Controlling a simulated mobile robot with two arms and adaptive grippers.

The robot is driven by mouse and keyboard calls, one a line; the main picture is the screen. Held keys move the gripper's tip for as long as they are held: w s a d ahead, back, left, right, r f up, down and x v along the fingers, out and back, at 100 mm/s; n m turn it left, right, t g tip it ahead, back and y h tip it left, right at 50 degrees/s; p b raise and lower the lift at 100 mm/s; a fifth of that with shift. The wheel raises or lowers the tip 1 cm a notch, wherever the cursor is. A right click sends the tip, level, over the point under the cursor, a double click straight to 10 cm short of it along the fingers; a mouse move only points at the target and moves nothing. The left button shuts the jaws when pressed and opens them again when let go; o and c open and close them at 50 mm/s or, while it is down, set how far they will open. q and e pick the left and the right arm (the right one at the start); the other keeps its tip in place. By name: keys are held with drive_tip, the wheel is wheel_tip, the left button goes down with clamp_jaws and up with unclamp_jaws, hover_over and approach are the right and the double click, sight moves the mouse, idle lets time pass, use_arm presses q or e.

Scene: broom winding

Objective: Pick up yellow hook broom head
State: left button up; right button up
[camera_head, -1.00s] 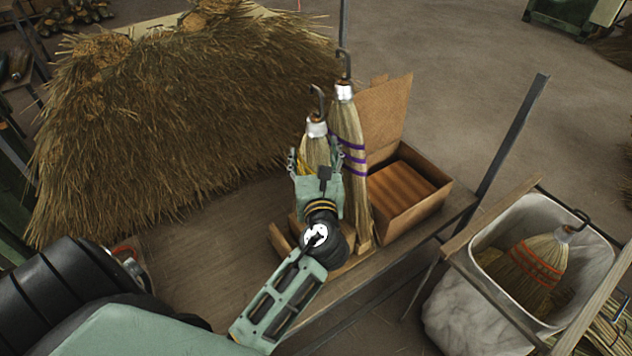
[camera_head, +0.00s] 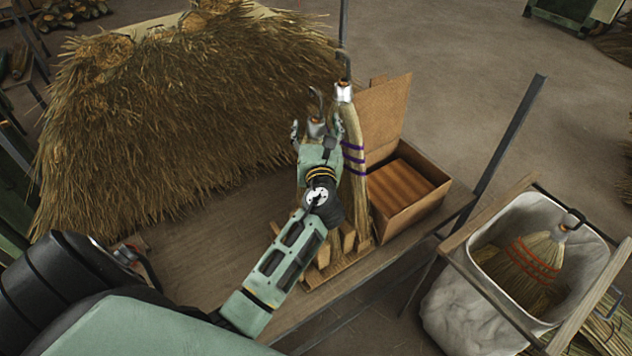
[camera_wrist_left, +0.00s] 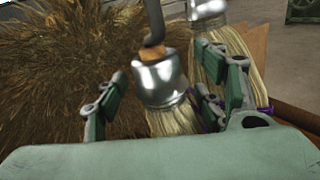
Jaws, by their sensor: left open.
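The yellow hook broom head (camera_head: 317,104) stands on the wooden table behind my left gripper. Its dark hook and silver cap show; its bristles are mostly hidden, and no yellow band shows now. In the left wrist view its silver cap (camera_wrist_left: 160,84) and hook are clear, with pale bristles below. My left gripper (camera_head: 317,127) is open, with one finger on each side of the cap. The gripper also shows in the left wrist view (camera_wrist_left: 163,90), with gaps between fingers and cap; contact lower down cannot be told. My right gripper is not in view.
A purple-banded broom head (camera_head: 354,160) stands close on the right. An open cardboard box (camera_head: 425,208) is beside it. A big straw pile (camera_head: 180,120) fills the back left. A white-lined bin (camera_head: 455,305) holds a red-banded broom head (camera_head: 537,258). Bare table (camera_head: 215,235) lies left.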

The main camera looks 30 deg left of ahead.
use_arm(q)
clamp_jaws()
idle(0.5)
